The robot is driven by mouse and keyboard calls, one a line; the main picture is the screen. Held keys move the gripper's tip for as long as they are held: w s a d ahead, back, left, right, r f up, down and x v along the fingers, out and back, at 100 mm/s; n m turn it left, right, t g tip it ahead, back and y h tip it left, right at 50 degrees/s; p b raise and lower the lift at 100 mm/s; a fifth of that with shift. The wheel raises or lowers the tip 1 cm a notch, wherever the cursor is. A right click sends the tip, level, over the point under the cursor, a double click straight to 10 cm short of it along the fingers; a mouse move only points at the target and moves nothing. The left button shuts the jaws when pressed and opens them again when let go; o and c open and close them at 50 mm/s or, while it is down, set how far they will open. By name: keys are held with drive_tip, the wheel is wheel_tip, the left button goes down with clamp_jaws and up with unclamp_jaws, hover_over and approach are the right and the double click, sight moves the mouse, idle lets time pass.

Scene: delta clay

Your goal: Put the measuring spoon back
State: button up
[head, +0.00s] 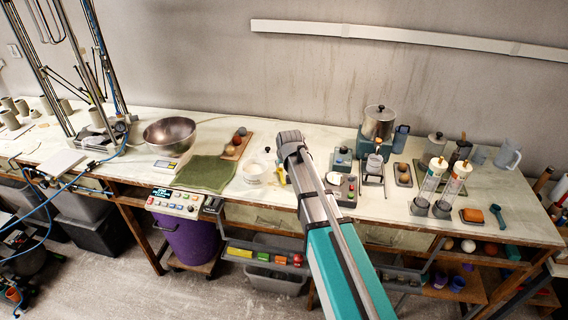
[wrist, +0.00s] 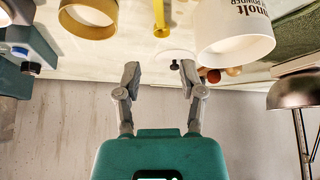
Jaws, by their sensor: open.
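A slim yellow utensil with a rounded end (wrist: 160,22) lies near the white powder tub (wrist: 232,30); it looks like the measuring spoon. In the head view the yellow utensil (head: 281,175) shows beside the tub (head: 255,173), partly by my arm. A teal scoop-shaped piece (head: 498,216) lies at the far right of the bench, so I cannot be sure which is the spoon. My gripper (wrist: 160,80) is open and empty, its fingers spread. The yellow utensil is beyond the fingertips, apart from them. In the head view my arm hides the fingers.
A gold ring-shaped piece (wrist: 88,15) is left of the yellow utensil in the wrist view. A white lid with a dark knob (wrist: 173,64) shows between the fingers. A steel bowl (head: 170,136) and green cloth (head: 206,174) are left; glass cylinders (head: 431,181) stand right.

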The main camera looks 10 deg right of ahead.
idle(0.5)
drive_tip(key=s+d+f+g, duration=0.1)
drive_tip(key=s+d+g, duration=0.2)
drive_tip(key=s, duration=1.1)
drive_tip(key=s+d+f+m+g, duration=0.1)
drive_tip(key=s+d+g, duration=0.2)
drive_tip(key=s, duration=1.1)
drive_tip(key=shift+s+d+f, duration=0.25)
drive_tip(key=shift+d, duration=0.65)
